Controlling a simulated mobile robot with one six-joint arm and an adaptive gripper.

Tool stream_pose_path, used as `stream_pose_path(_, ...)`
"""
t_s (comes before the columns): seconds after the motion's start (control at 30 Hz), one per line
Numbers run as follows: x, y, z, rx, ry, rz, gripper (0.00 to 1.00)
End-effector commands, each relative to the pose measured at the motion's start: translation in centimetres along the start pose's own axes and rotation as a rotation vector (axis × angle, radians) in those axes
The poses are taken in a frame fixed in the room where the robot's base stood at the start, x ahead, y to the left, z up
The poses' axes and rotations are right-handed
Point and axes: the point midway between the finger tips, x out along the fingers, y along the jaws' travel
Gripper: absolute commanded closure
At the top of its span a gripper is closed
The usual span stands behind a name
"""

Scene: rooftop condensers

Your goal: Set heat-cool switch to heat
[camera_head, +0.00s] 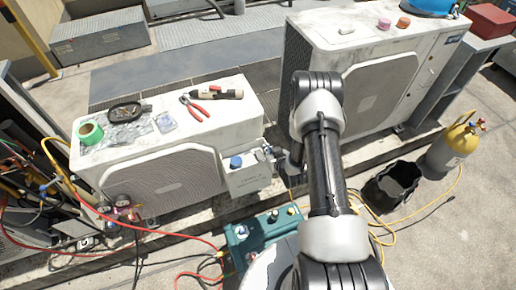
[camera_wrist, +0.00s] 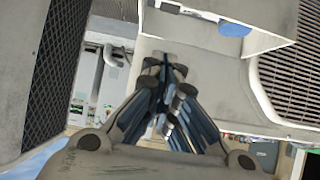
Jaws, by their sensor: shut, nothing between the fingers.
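A pale control box (camera_head: 249,180) is fixed at the right end of the left condenser, with a blue round part (camera_head: 236,162) on it. I cannot make out which part is the heat-cool switch or how it is set. In the wrist view a pale box (camera_wrist: 268,42) with a blue part (camera_wrist: 235,29) shows at the upper right. My gripper (camera_wrist: 165,72) is shut and empty, with its dark fingers together below and left of that box. In the head view my gripper (camera_head: 274,157) is small and partly hidden by my arm, just right of the control box.
The left condenser (camera_head: 185,170) has green tape (camera_head: 91,132) and red-handled pliers (camera_head: 196,108) on top. A larger condenser (camera_head: 375,85) stands behind my arm. A black bucket (camera_head: 391,186), a yellow-topped cylinder (camera_head: 455,145), a teal machine (camera_head: 262,235) and loose hoses occupy the floor.

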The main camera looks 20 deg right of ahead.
Motion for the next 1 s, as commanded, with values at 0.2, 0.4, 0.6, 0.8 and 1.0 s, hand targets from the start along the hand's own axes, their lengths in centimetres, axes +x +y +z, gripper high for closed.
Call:
stream_pose_path(0.2, 0.0, 0.0, -0.1, 0.0, 0.001, 0.0, 1.0)
stream_pose_path(0.4, 0.9, 0.0, 0.0, -0.002, 0.003, 0.0, 1.0)
stream_pose_path(0.6, 4.5, 0.0, 0.1, -0.003, 0.004, 0.0, 1.0)
stream_pose_path(0.8, 8.9, 0.0, 0.2, -0.003, 0.003, -0.001, 1.0)
stream_pose_path(1.0, 11.7, 0.0, 1.8, 0.0, -0.001, 0.0, 1.0)
